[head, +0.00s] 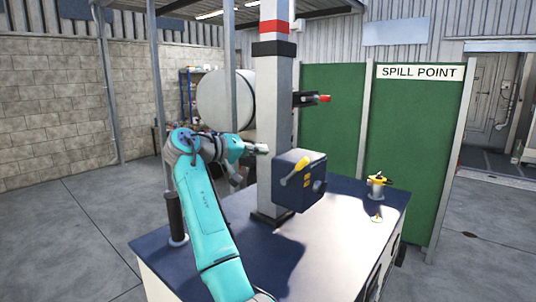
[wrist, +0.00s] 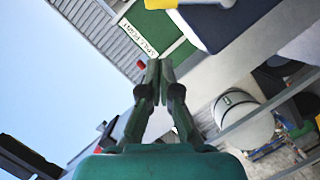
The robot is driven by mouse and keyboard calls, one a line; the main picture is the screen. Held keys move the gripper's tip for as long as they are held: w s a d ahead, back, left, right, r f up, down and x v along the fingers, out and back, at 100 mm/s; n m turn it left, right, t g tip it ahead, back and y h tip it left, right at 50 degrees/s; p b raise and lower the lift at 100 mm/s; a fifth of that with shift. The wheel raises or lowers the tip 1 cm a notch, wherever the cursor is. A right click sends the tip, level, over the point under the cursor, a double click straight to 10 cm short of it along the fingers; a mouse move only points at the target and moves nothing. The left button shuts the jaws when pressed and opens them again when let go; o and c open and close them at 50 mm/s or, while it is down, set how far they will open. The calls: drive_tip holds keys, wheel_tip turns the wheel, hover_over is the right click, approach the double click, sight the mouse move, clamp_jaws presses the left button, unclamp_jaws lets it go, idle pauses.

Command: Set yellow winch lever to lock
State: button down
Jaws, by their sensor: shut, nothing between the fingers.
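The yellow winch lever (head: 297,172) is on the front of a dark blue box (head: 313,194) mounted on the post. In the head view it slants from lower left to upper right. Small yellow marks beside it are too small to read. My gripper (head: 264,148) is shut and empty, up and left of the lever and apart from it. In the wrist view the closed fingertips (wrist: 160,64) point up the picture. Part of the yellow lever (wrist: 165,3) shows at the top edge there, beside the dark blue box (wrist: 228,22), clear of the fingers.
A grey post (head: 273,110) with red and black bands stands behind the box. On the bench (head: 322,243) are a yellow-topped fitting (head: 377,187) and a black cylinder (head: 176,215). The bench front is clear.

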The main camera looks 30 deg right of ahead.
sight(295, 171)
drive_tip(key=s+d+f, duration=0.1)
drive_tip(key=d+f, duration=0.3)
drive_tip(key=d, duration=0.6)
drive_tip(key=shift+d, duration=0.35)
drive_tip(key=shift+d, duration=0.1)
drive_tip(key=shift+s+d+f+m, duration=0.1)
drive_tip(key=shift+s+f+m, duration=0.1)
drive_tip(key=shift+s+m, duration=0.15)
